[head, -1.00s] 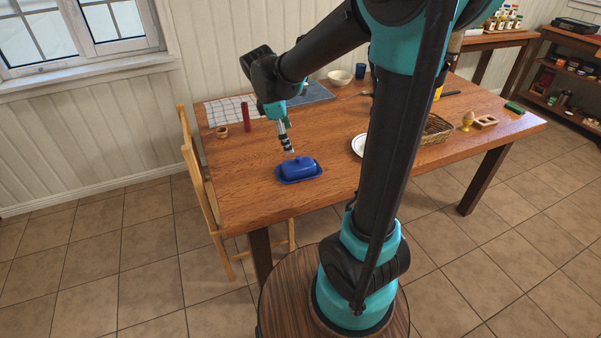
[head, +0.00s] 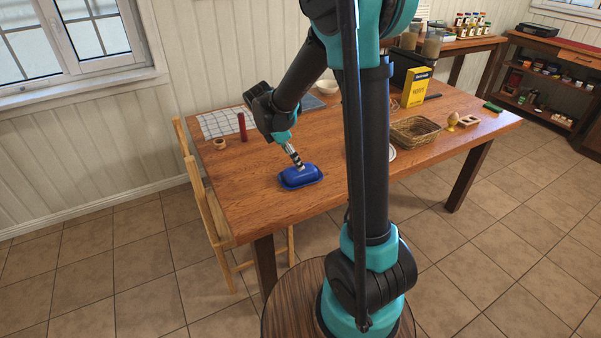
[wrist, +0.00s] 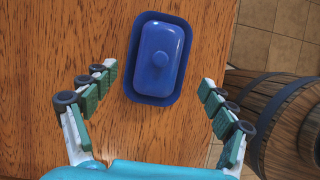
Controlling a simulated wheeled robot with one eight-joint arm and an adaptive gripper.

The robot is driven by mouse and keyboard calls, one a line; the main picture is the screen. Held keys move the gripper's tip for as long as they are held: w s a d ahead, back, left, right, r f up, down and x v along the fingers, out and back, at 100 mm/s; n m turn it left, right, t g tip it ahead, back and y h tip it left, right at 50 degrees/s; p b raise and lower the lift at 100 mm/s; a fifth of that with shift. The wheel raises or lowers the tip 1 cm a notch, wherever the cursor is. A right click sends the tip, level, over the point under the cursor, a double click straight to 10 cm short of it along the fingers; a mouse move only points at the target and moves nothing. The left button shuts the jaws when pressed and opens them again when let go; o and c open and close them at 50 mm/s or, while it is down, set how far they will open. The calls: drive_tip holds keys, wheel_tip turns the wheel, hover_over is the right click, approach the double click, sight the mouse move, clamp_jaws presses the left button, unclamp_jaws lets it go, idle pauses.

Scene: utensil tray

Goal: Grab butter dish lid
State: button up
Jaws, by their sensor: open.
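In the head view the lid (head: 301,175) is just below my gripper (head: 300,167). In the wrist view my gripper (wrist: 158,82) is open and empty. Its two fingers are spread wide, left and right of the lid's near end, with visible gaps to the dish. The exact height of the fingertips above the lid is hard to tell.
The wooden table (head: 250,195) is clear around the dish. A red cylinder (head: 242,126) and small cup (head: 219,143) stand farther back left. A basket (head: 415,130) and yellow box (head: 416,87) are to the right. A wooden chair (head: 200,190) stands at the left edge.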

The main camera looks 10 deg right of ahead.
drive_tip(key=shift+x, duration=3.55)
drive_tip(key=shift+w+d, duration=0.1)
drive_tip(key=c, duration=1.4)
drive_tip(key=shift+r, duration=0.15)
